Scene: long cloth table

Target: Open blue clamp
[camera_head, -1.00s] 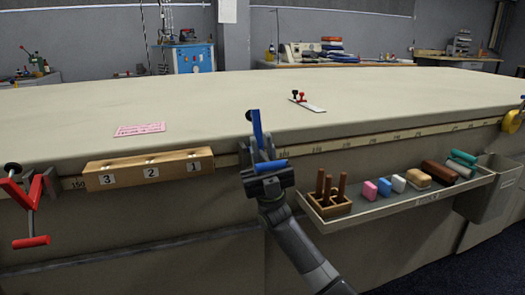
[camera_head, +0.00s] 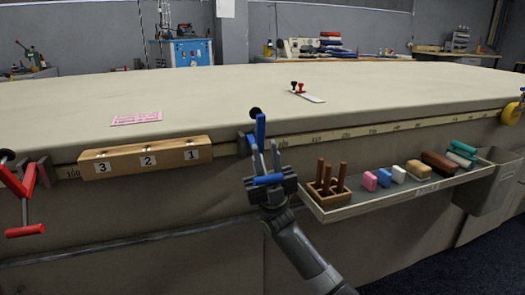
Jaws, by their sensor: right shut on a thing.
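The blue clamp (camera_head: 260,131) is at the front edge of the long table, right of the numbered wooden block. Its upright blue part stands up behind my fingers, and a black knob (camera_head: 255,113) shows at its top left. A grey piece at its left lies against the table edge. Its blue handle (camera_head: 268,180) lies crosswise at my right gripper (camera_head: 267,164), which comes up from the lower right and is shut on it. My fingers and wrist hide much of the clamp's lower part. My left gripper is not in view.
A wooden block (camera_head: 146,160) numbered 3, 2, 1 is on the table's front. A red clamp (camera_head: 20,186) is at far left. A tray (camera_head: 400,196) with a peg holder and several small blocks hangs close to my right arm. The tabletop is mostly clear.

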